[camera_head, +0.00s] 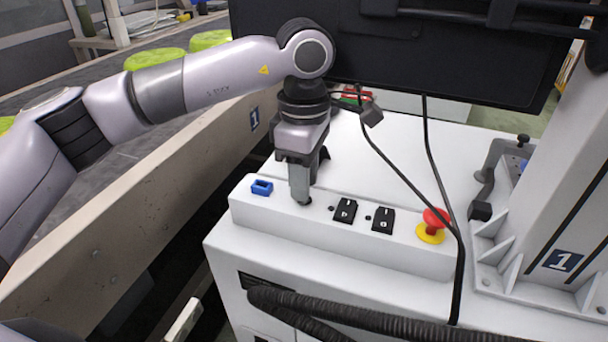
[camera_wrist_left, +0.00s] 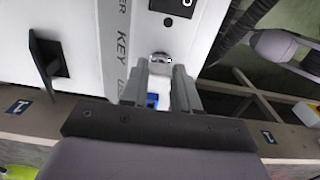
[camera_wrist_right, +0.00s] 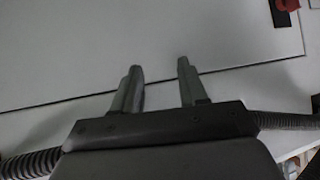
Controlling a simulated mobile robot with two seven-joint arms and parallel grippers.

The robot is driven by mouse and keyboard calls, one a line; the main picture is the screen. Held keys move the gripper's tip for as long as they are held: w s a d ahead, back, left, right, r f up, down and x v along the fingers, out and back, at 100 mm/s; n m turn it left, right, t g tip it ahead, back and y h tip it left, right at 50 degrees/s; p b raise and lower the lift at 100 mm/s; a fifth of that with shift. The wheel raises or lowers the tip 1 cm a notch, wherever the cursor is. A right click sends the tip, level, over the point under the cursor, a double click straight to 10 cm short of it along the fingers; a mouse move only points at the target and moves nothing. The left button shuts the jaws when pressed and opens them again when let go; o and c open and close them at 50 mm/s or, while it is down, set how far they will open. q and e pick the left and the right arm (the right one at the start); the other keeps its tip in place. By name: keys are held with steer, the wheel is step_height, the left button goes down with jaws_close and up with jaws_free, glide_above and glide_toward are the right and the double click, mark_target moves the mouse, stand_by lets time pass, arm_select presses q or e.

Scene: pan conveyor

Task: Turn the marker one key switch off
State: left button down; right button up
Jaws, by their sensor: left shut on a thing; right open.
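The key switch (camera_wrist_left: 161,60) is a small round metal fitting on the sloped white control panel (camera_head: 385,251). The panel's lettering, partly reading KEY, runs beside it in the left wrist view. My left gripper (camera_head: 303,200) points down onto the panel and hides most of the switch in the head view. In the left wrist view my left gripper (camera_wrist_left: 160,72) has its fingertips on either side of the switch, shut on it. The key's angle is hard to tell. My right gripper (camera_wrist_right: 160,72) is open and empty in front of a plain white cabinet face.
Black cables hang over the panel. Number 1 plates mark the conveyor side (camera_head: 254,119) and the post (camera_head: 563,261).

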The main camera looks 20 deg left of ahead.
arm_select(q)
steer(key=shift+r, duration=0.1)
steer(key=c, duration=0.8)
jaws_free()
steer(key=shift+c, duration=0.2)
step_height(320, 180, up, 7)
steer(key=shift+r+p, duration=0.1)
steer(key=shift+p, duration=0.3)
